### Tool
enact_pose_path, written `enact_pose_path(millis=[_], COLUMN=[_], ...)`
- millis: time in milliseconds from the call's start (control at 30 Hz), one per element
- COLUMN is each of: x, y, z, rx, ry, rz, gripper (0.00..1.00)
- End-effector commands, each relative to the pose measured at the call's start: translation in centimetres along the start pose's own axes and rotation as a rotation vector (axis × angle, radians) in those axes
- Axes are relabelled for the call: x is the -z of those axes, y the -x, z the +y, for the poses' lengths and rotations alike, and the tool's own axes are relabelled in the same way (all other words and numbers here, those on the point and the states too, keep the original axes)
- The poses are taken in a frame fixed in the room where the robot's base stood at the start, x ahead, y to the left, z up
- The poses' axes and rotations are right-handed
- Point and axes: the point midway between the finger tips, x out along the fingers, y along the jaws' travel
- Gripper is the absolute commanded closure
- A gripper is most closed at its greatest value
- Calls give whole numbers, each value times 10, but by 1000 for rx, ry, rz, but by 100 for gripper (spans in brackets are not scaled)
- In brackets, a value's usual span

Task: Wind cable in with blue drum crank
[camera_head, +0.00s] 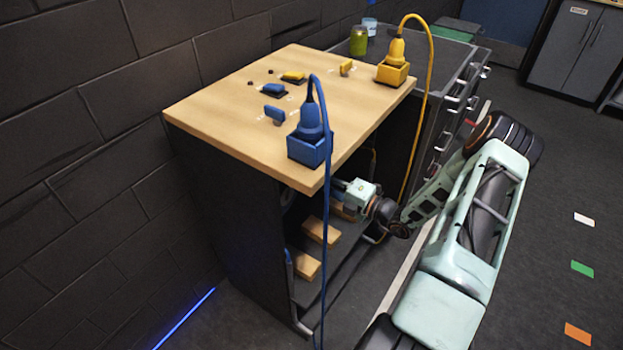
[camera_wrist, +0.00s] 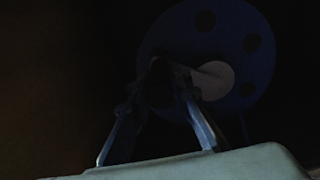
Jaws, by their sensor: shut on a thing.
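In the wrist view a dark blue drum disc (camera_wrist: 228,40) with round holes faces me. A pale round part (camera_wrist: 217,82) shows on the disc beside the fingertips. My gripper (camera_wrist: 168,75) is shut with its fingertips at the drum's face, on what appears to be the crank; its grip there is dark and partly hidden. In the head view my gripper (camera_head: 338,186) reaches under the wooden top into the open cabinet, and the drum is hidden. A blue cable (camera_head: 325,230) rises from the blue plug (camera_head: 311,122) in its blue socket (camera_head: 308,150) and hangs down the front.
A yellow plug (camera_head: 396,50) sits in a yellow socket (camera_head: 392,73) with its own hanging cable. Small blue and yellow switches stand on the wooden top (camera_head: 220,108), which lies just above my gripper. Wooden blocks (camera_head: 305,264) are inside the cabinet.

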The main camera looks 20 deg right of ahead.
Motion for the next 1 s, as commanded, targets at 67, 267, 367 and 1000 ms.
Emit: enact_pose_path(millis=[67,267,367,1000], x=[-7,-12,-12,-10], y=[1,1,2,1], z=[-2,-5,-6,-7], rx=[2,4,5,5], ry=[7,11,11,9], rz=[-9,-10,-11,-6], gripper=[100,100,100,64])
